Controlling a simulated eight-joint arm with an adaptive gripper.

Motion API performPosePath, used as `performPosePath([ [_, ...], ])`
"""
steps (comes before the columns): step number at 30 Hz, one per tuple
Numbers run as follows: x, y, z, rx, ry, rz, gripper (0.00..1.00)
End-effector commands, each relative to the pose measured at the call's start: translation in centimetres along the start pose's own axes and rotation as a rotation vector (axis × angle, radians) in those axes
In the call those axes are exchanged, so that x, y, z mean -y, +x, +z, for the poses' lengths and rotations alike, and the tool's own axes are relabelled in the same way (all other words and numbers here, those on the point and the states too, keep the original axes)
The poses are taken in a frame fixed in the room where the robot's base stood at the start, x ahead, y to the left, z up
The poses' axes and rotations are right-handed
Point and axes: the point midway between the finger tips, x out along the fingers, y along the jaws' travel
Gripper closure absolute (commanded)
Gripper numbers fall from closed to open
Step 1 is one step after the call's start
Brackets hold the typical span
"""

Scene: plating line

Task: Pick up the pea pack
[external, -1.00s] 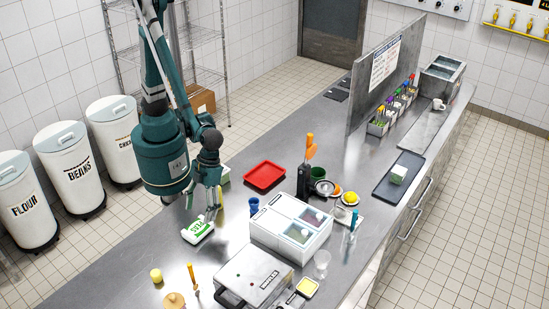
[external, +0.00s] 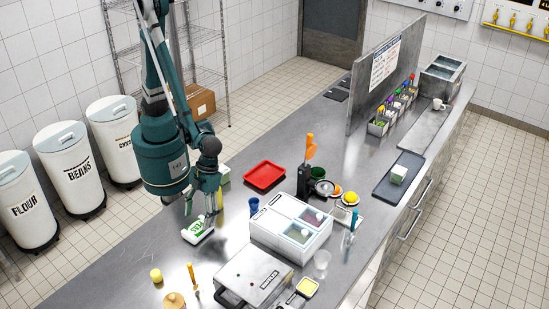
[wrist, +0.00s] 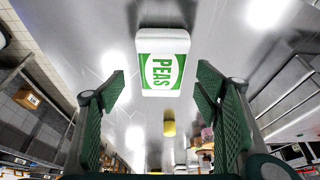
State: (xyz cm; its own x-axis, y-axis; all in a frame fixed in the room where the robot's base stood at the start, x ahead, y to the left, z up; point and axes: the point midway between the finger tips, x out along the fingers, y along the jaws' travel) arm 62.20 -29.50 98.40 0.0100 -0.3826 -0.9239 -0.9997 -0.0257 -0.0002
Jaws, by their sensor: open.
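The pea pack (external: 199,230) is a white and green pack lying on the steel counter (external: 120,262), below my gripper in the external view. In the wrist view the pea pack (wrist: 162,62) shows its green "PEAS" label, ahead of and between the fingers. My gripper (external: 206,208) points down over the pack. In the wrist view my gripper (wrist: 158,92) has its two green fingers wide apart with nothing between them. The external view does not show clearly how high the fingertips are above the pack.
A red tray (external: 265,174), a blue cup (external: 254,206) and a white two-lid container (external: 290,228) stand to the right of the pack. A press-like appliance (external: 254,275) and a yellow item (external: 156,275) are nearer the front. The counter left of the pack is clear.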

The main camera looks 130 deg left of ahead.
Motion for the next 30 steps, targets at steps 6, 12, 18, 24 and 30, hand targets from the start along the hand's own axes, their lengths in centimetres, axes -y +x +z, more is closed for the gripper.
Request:
performPosePath([
  [6,0.2,1.5,-0.1,0.0,0.001,0.0,0.37],
  [12,0.3,3.4,-0.2,0.0,0.001,0.0,0.37],
  [18,0.3,4.7,-0.1,0.0,0.0,0.0,0.37],
  [24,0.3,5.0,-0.1,0.0,0.0,0.0,0.37],
  [30,0.3,5.0,-0.1,0.0,0.0,0.0,0.37],
])
